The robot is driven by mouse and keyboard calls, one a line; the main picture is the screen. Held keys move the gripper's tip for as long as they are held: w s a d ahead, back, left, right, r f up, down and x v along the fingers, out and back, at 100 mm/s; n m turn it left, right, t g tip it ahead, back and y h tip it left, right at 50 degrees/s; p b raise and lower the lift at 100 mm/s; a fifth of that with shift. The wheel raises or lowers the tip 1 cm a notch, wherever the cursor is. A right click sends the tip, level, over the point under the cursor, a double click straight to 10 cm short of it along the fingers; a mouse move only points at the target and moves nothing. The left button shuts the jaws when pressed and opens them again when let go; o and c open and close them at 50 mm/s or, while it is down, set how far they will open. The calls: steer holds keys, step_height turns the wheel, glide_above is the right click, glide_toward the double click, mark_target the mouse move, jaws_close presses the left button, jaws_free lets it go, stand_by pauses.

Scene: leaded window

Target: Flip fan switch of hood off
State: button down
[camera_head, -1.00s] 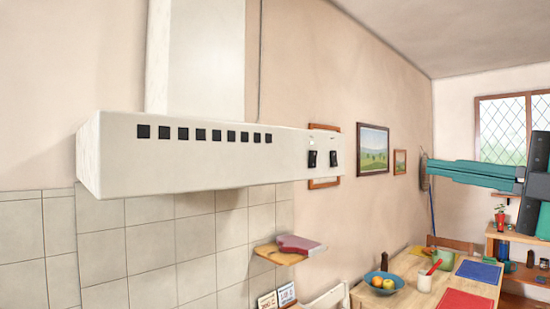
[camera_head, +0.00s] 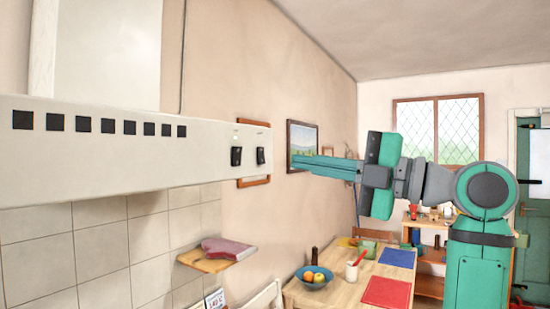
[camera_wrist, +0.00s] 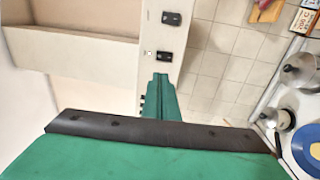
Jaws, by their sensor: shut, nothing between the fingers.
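The white range hood (camera_head: 90,165) fills the left of the head view. Its front face carries a row of square dark holes and, at the right end, two black rocker switches, a left one (camera_head: 236,156) and a right one (camera_head: 260,155). I cannot tell from labels which is the fan switch. My gripper (camera_head: 296,163) is shut and empty, pointing left, to the right of the switches and apart from them. In the wrist view my gripper (camera_wrist: 161,76) points at the hood front (camera_wrist: 155,90), near one switch (camera_wrist: 164,56); another switch (camera_wrist: 171,19) lies farther up.
A wall shelf (camera_head: 205,262) with a reddish object is below the hood. A table (camera_head: 335,291) with a fruit bowl (camera_head: 314,277) and coloured mats stands below my arm. Framed pictures hang on the wall behind. The space between gripper and switches looks clear.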

glide_toward(238, 151)
steer(key=x, duration=0.4)
steer(key=shift+w+f, duration=0.1)
steer(key=shift+w, duration=0.1)
steer(key=shift+w+a, duration=0.3)
steer(key=shift+a, duration=0.2)
steer(key=shift+w+a+r, duration=0.15)
steer(key=shift+a+r, duration=0.05)
steer(key=shift+a, duration=0.4)
